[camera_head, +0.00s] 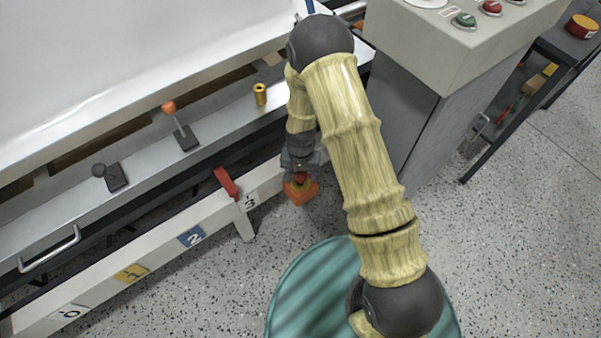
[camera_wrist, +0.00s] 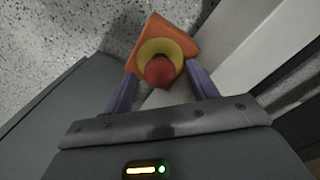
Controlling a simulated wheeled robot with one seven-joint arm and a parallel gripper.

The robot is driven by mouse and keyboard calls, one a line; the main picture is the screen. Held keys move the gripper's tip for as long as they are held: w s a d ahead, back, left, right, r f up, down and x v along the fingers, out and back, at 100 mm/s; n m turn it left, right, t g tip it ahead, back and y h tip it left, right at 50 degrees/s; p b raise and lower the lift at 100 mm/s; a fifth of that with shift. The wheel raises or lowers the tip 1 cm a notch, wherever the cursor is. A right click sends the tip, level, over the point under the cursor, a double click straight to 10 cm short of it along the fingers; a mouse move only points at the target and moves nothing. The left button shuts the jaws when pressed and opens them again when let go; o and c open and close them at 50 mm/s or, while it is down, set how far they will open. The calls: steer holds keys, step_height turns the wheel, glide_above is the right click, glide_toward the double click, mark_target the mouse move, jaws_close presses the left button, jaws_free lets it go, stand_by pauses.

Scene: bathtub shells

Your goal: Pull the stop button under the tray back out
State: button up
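The stop button (camera_wrist: 160,72) has a red head on a yellow ring and an orange plate (camera_wrist: 188,41). In the wrist view it sits between my two purple fingers. In the head view its orange plate (camera_head: 300,194) shows just below my gripper (camera_head: 300,172). My gripper (camera_wrist: 161,80) is open, with one finger on each side of the red head and visible gaps between. The fingertips come close to the yellow ring and the plate's near edge; I cannot tell if they touch. Whether the button is pressed in cannot be told.
A pale rail with numbered labels (camera_head: 192,236), a red lever (camera_head: 226,182) and two small levers on the ledge (camera_head: 179,127) lie left. A grey cabinet with a button panel (camera_head: 462,45) stands right. A round green-striped surface (camera_head: 312,290) is below. Speckled floor is open right.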

step_height(320, 180, up, 6)
steer(key=p, duration=0.5)
stand_by(0.4)
stand_by(0.5)
steer(key=s+d+r+n+t, duration=0.1)
steer(key=d+r, duration=0.2)
steer(key=r, duration=0.5)
steer(key=s+d+r, duration=0.1)
steer(key=d+r, duration=0.3)
steer(key=r, duration=0.4)
steer(key=s+d+r+n+t, duration=0.1)
steer(key=s+d+r, duration=0.2)
steer(key=s+r, duration=0.25)
steer(key=s+d+r+t, duration=0.1)
steer(key=s+d+r, duration=0.3)
steer(key=s+r, duration=0.15)
step_height(320, 180, up, 31)
steer(key=p, duration=3.1)
steer(key=shift+w+a, duration=0.2)
steer(key=shift+w, duration=0.05)
